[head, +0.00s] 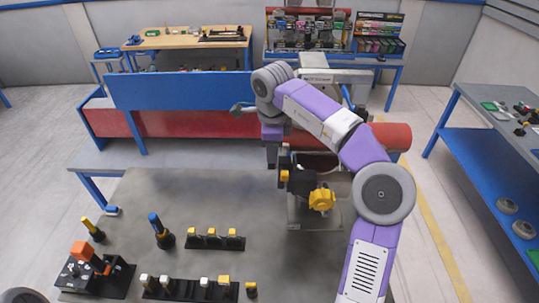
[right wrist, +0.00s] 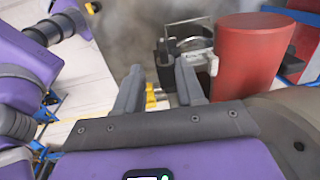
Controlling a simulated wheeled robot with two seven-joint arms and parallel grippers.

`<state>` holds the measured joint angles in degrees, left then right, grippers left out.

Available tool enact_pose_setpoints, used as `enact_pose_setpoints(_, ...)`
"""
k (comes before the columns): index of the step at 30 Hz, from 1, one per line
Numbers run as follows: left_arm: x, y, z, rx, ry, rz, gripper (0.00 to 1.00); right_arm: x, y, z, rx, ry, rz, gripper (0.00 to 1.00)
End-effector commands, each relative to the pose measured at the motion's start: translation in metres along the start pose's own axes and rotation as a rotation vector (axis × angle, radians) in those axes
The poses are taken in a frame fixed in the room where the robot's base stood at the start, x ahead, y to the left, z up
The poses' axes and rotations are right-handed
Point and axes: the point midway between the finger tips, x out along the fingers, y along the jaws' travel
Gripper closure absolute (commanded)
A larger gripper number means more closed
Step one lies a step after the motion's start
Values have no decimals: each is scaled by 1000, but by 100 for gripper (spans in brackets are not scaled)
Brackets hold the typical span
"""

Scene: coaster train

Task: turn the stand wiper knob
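A stand with a grey base plate (head: 315,224) sits near the right edge of the grey table (head: 190,190). It carries a dark body and a yellow lobed knob (head: 322,199) facing me, and a smaller yellow piece (head: 284,176) shows at its left. I cannot tell for certain which is the wiper knob. My right gripper (head: 272,160) is above and behind the stand, apart from the lobed knob, partly hidden by my arm. In the right wrist view its two fingers (right wrist: 160,88) are spread with nothing held; small yellow parts (right wrist: 151,98) show beyond them. My left gripper is not seen.
A red cylinder (head: 393,136) lies behind the stand; it looms close in the right wrist view (right wrist: 255,55). Black racks with yellow and white pegs (head: 215,240) and an orange-topped block (head: 82,251) occupy the table's front left. The table's middle is clear.

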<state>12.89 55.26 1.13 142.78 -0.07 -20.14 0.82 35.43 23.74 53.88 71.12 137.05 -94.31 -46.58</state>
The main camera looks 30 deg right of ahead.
Motion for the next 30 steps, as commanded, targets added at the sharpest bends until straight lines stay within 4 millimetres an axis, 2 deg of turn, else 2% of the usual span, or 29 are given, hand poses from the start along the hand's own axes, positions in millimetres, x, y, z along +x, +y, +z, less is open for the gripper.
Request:
enact_pose_setpoints(3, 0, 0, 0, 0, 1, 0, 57, 21, 0, -1, 0, 2, 4, 62)
enact_pose_setpoints(7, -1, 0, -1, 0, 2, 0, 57, 35, 0, 0, 0, 2, 2, 62)
enact_pose_setpoints(18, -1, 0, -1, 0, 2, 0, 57, 42, 0, 0, 0, 0, 1, 62)
enact_pose_setpoints(26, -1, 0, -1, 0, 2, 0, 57, 42, 0, 0, 0, 0, 0, 100)
enact_pose_setpoints(30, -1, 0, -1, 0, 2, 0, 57, 42, 0, 0, 1, 0, 0, 100)
